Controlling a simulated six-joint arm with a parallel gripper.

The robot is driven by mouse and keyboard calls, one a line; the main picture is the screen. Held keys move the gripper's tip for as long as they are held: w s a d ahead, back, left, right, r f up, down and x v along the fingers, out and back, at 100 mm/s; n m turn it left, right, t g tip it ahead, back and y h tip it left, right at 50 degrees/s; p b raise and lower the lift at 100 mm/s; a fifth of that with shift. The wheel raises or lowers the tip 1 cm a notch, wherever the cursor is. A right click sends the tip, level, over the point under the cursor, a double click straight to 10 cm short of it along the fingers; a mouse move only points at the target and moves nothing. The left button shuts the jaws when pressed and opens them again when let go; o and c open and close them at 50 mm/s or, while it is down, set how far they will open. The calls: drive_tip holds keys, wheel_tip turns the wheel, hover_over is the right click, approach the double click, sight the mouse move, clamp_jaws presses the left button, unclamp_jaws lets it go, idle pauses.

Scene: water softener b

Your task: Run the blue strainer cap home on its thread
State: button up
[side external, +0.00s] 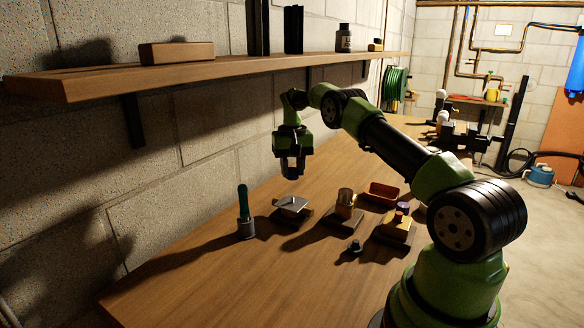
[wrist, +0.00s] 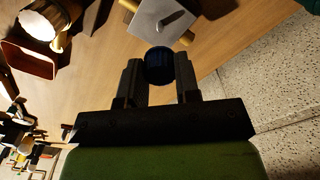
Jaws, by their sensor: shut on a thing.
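My gripper (side external: 291,166) hangs in the air above the far part of the bench, close to the wall, with its fingers pointing down. In the wrist view my gripper (wrist: 160,80) is shut on the dark blue strainer cap (wrist: 159,63), held between the two fingertips. The cap is apart from everything below it. In the side view the cap is small and dark between the fingers. A brass cylinder (side external: 345,198) stands upright on a dark-based block; it shows bright in the wrist view (wrist: 40,24). I cannot tell which part carries the cap's thread.
A grey plate with a handle (side external: 291,204) sits on a block below my gripper. A teal-handled tool stands in a grey holder (side external: 246,228). A shelf (side external: 220,70) runs above. The front-left bench is clear.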

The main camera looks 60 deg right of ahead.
drive_tip(key=shift+f, duration=0.1)
drive_tip(key=shift+f, duration=2.15)
drive_tip(key=shift+f, duration=0.35)
